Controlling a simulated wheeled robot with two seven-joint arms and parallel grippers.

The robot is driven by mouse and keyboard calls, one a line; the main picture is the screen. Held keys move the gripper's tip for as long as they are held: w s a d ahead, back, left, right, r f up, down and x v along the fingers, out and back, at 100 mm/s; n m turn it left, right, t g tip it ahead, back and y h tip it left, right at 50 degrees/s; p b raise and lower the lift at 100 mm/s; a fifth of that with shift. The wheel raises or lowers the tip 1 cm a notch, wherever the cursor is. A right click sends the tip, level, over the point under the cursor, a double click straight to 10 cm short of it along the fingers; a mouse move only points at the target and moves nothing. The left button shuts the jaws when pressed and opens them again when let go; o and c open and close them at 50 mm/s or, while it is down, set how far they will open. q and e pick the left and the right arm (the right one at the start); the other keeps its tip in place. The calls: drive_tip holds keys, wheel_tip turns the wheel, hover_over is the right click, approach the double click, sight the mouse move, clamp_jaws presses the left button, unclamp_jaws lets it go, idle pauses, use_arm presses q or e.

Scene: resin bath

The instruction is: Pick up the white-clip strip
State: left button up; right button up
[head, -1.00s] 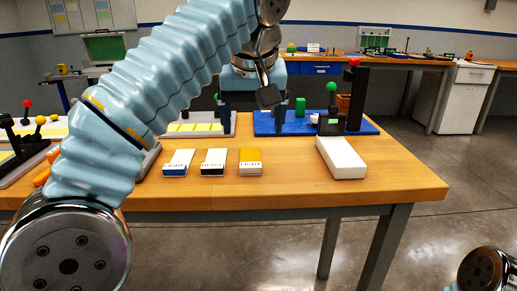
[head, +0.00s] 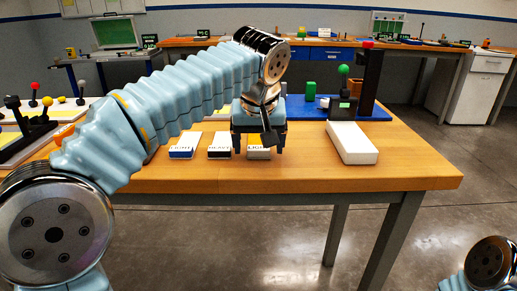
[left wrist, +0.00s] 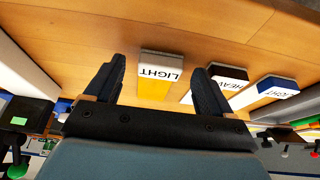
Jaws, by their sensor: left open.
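Three small strips lie in a row on the wooden table. The right one has a white end lettered LIGHT (head: 259,154) and a yellow body, which shows in the left wrist view (left wrist: 154,90); it is the one that fits the white-clip strip. My left gripper (head: 258,144) is open and points down over this strip, hiding much of it in the head view. In the left wrist view the strip lies between the two spread fingers (left wrist: 157,85), with a gap on each side. I cannot tell the height left. My right gripper is not in view.
A black-ended strip (head: 219,153) and a blue-ended strip (head: 182,153) lie left of it. A white box (head: 352,143) lies to the right, before a blue board (head: 376,114) with a dark post (head: 366,80). The table's front right is clear.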

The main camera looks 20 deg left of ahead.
use_arm(q)
drive_tip(key=shift+w+f, duration=0.15)
drive_tip(key=shift+f, duration=0.25)
drive_tip(key=shift+c, duration=0.5)
drive_tip(key=c, duration=1)
